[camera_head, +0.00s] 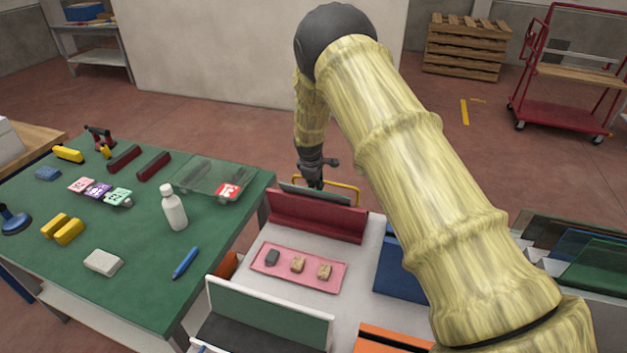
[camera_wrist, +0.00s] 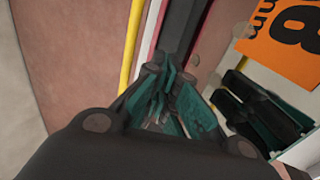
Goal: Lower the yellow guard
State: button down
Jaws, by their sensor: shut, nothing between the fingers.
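The yellow guard (camera_head: 352,190) shows as a thin yellow bar bent round behind the dark red panel, at the far edge of the white machine. In the wrist view the yellow bar (camera_wrist: 132,45) runs steeply beside the fingers, on their left. My gripper (camera_head: 318,186) is at the far side of the red panel, near the left part of the bar. Its fingers (camera_wrist: 172,78) are shut and empty, with a gap to the bar in the wrist view. I cannot tell whether the fingers touch the dark edge past them. Part of the guard is hidden by the panel.
The red panel (camera_head: 318,217) stands upright on the white machine top (camera_head: 362,262). A pink tray (camera_head: 298,270) with small blocks lies before it. A green table (camera_head: 140,240) with a bottle (camera_head: 173,208) stands left. Glass sheets (camera_head: 585,250) stand right.

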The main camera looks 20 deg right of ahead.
jog(key=shift+w+d+f+p, duration=0.1)
jog(key=shift+w+d+p, duration=0.1)
jog(key=shift+w+d, duration=0.3)
jog(key=shift+w+d+f+p, duration=0.1)
jog(key=shift+w+d+p, duration=0.15)
jog(key=shift+w, duration=0.35)
jog(key=shift+d, duration=0.2)
